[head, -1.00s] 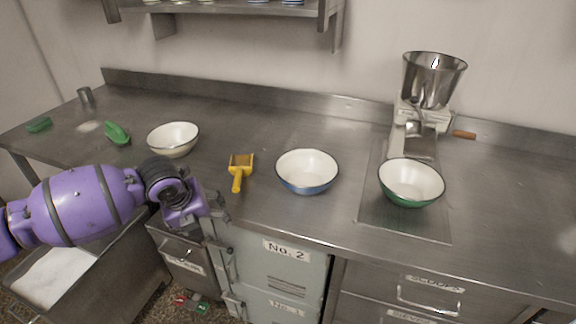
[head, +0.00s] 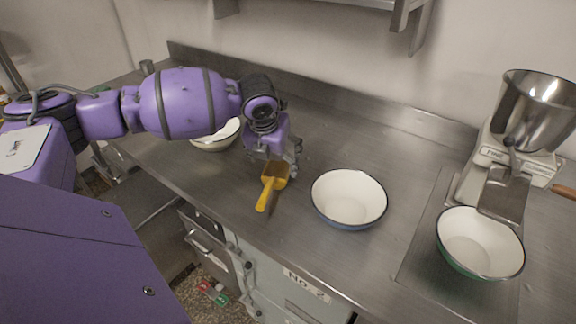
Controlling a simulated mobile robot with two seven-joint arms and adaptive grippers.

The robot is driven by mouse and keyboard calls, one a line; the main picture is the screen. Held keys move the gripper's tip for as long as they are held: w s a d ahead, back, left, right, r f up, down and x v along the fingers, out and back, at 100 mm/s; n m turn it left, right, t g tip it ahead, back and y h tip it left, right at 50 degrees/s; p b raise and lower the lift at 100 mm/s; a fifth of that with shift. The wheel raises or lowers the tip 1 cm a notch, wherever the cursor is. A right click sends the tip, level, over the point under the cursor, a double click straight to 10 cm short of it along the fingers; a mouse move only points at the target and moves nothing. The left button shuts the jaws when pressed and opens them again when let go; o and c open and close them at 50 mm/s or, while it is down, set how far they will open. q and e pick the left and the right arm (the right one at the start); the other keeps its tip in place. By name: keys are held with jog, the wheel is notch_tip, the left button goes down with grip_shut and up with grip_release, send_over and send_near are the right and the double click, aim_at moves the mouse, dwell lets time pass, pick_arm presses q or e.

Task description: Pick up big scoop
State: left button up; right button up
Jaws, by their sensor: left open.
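A yellow scoop (head: 268,193) lies on the steel counter near its front edge, its handle pointing toward the edge. My left gripper (head: 281,161) is open above the scoop's bowl end and hides part of it. I cannot tell whether the fingers touch the scoop. My right gripper is not in view.
A white bowl with a blue outside (head: 348,200) stands right of the scoop. A green-sided bowl (head: 480,243) stands below the mill (head: 510,130) at the right. A cream bowl (head: 214,142) is partly behind my left arm. The back middle of the counter (head: 370,135) is clear.

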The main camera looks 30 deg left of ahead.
aim_at(276, 171)
pick_arm(q)
jog(key=shift+f, duration=0.5)
jog(key=shift+a+f, duration=0.25)
jog(key=shift+f, duration=0.8)
jog(key=x, duration=0.3)
jog(key=shift+w+d+r, duration=0.1)
jog(key=shift+w, duration=0.15)
jog(key=shift+w+f, duration=0.15)
jog(key=shift+f, duration=0.25)
jog(key=c, duration=1.3)
jog(key=shift+r, duration=0.1)
jog(key=shift+c, duration=0.3)
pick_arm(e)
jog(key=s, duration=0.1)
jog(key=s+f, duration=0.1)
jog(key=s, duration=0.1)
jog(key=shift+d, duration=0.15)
